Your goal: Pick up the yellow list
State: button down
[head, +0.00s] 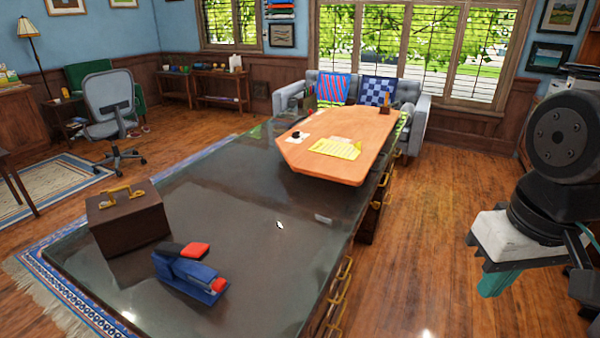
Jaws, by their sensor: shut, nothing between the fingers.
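The yellow list (335,149) is a flat yellow sheet with faint lines of marks. It lies on a light wooden board (343,172) with angled corners, on the far part of the long dark glossy desk (230,240). Its upper face is uncovered. Parts of my own arm show at the right edge, beyond the desk's right side and well apart from the list. I cannot make out my gripper's fingers in this view.
A brown box with a gold handle (128,222) and a blue and red stapler-like object (190,271) stand on the near desk. A small black item (297,135) sits left of the list. Wooden floor (440,230) is clear right of the desk. A grey sofa (420,105) stands behind.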

aim_at(331, 148)
jog(key=u, duration=0.05)
jog(key=k, duration=0.65)
jog(key=z, duration=0.8)
jog(key=i, duration=1.2)
jog(key=z, duration=0.75)
jog(key=i, duration=1.5)
jog(key=u, duration=0.8)
jog(key=i, duration=0.95)
jog(key=u, duration=1.3)
jog(key=i, duration=0.4)
jog(key=u, duration=0.25)
